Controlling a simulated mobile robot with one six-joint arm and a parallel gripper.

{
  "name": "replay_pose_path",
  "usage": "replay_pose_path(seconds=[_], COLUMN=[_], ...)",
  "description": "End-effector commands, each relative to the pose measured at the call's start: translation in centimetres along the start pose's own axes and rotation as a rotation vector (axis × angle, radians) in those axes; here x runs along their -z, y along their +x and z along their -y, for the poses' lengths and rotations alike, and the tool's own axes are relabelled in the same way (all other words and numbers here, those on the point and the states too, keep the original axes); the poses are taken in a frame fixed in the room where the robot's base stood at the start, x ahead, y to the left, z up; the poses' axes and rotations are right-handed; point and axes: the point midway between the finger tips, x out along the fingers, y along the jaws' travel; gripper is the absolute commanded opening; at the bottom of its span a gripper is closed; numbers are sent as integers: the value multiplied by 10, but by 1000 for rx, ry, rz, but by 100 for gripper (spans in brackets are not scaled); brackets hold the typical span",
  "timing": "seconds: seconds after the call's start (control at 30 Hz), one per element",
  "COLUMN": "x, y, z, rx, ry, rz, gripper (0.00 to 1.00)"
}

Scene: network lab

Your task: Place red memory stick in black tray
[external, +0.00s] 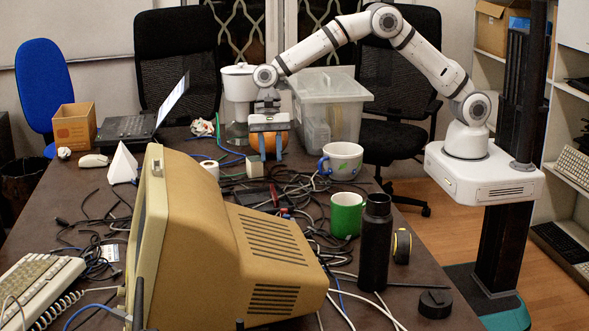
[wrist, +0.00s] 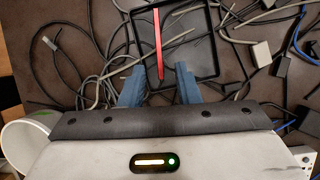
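The black tray (wrist: 200,72) lies among cables at the top middle of the wrist view; in the external view the tray (external: 256,197) is small and partly hidden by clutter and the monitor. A thin red memory stick (wrist: 158,45) lies lengthwise within the tray's outline, left of its middle. It shows as a small red strip in the external view (external: 274,194). My gripper (wrist: 160,84) has its two blue fingers apart, with nothing held between them. In the external view my gripper (external: 270,148) hangs above the table, higher than the tray, in front of an orange round object.
Tangled cables surround the tray, and a grey one crosses it. A white mug (external: 341,160), green mug (external: 346,216) and black bottle (external: 375,245) stand to the right. The beige monitor (external: 215,240) stands in front. A clear bin (external: 330,110) is behind.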

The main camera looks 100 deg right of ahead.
Motion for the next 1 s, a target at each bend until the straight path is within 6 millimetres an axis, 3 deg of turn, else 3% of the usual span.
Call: replay_pose_path(seconds=[0.17,0.27,0.37,0.5,0.7,1.0], x=[-2,-6,-11,-16,-15,2], y=[-18,-39,-69,-108,-147,-166], z=[-6,-23,-52,-106,-190,-320], rx=[3,13,24,28,13,-56], ry=[-28,-111,-251,-480,-805,-1282], rz=[-9,-31,-71,-139,-238,-390], gripper=[29,29,29,29,29,29])
